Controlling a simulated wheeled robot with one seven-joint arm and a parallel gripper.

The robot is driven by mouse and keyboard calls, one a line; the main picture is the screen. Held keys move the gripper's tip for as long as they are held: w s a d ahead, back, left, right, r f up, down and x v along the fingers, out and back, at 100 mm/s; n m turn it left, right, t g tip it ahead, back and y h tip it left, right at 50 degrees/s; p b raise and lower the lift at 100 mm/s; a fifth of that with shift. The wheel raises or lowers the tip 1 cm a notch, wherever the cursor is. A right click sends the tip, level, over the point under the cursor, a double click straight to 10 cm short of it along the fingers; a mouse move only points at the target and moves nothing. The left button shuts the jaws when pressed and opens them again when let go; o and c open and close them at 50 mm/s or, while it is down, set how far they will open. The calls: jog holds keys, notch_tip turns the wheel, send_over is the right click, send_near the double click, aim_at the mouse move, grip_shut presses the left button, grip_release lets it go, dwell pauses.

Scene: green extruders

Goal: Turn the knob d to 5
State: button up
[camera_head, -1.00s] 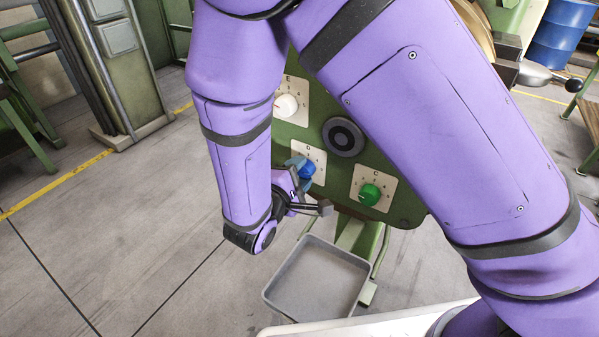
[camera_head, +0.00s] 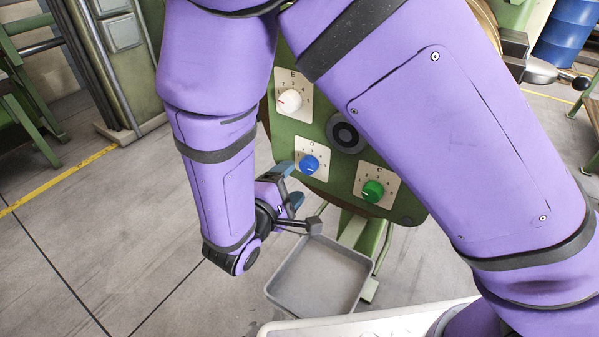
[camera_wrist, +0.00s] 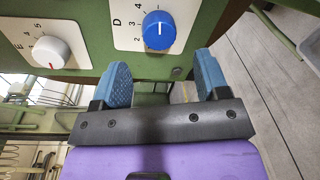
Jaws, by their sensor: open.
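Knob D (camera_head: 308,165) is a blue knob with a white mark on a white dial plate (camera_head: 316,149), low on the green machine panel. In the wrist view the blue knob (camera_wrist: 159,30) stands beyond the fingertips, toward the top, with digits such as 2 and 4 beside it. I cannot tell surely which number its mark points to. My gripper (camera_head: 291,184) is open, with blue finger pads, just below and left of the knob in the head view. In the wrist view, the space between my fingertips (camera_wrist: 163,72) is empty and the fingers are apart from the knob.
White knob E (camera_head: 290,100) is above and green knob C (camera_head: 373,191) is at lower right on the same panel. A dark round fitting (camera_head: 346,134) lies between them. A grey tray (camera_head: 322,276) is below the panel. Open floor lies left of my arm.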

jog(key=v, duration=0.5)
dwell(0.5)
